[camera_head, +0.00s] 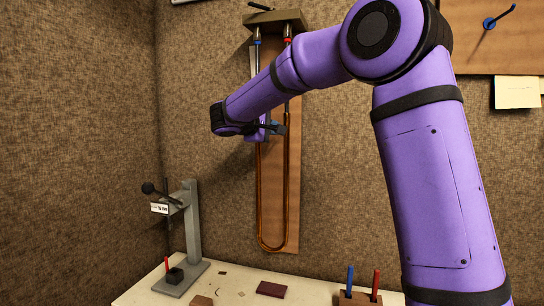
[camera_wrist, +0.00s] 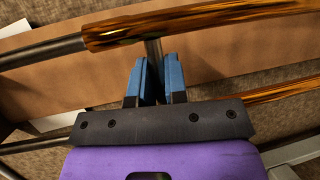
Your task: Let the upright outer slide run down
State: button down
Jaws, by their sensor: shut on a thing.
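The brass outer slide (camera_head: 272,248) hangs upright with its U-bend at the bottom, in front of a wooden board (camera_head: 293,190) on the wall. In the wrist view its two brass tubes (camera_wrist: 215,18) run across the picture, with bare grey inner tube (camera_wrist: 40,53) showing beyond their ends. My gripper (camera_wrist: 155,80) has blue fingertips and is shut on the grey cross brace (camera_wrist: 153,50) between the tubes. In the head view my gripper (camera_head: 277,129) is at the slide's upper part, and my arm hides some of the tubes.
A holder (camera_head: 275,18) with a lever is at the board's top. Below is a pale bench (camera_head: 225,290) with a grey stand (camera_head: 193,235), a dark red block (camera_head: 271,289), small scraps and a wooden block (camera_head: 358,298) holding blue and red tools. Open space lies beneath the U-bend.

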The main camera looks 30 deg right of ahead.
notch_tip(320, 180, up, 16)
jog(key=shift+f, duration=0.1)
jog(key=c, duration=1.2)
grip_release()
jog(key=shift+o, duration=0.2)
jog(key=shift+a, duration=0.1)
jog(key=v, duration=1)
jog(key=shift+s+a, duration=0.15)
jog(key=shift+a, duration=0.15)
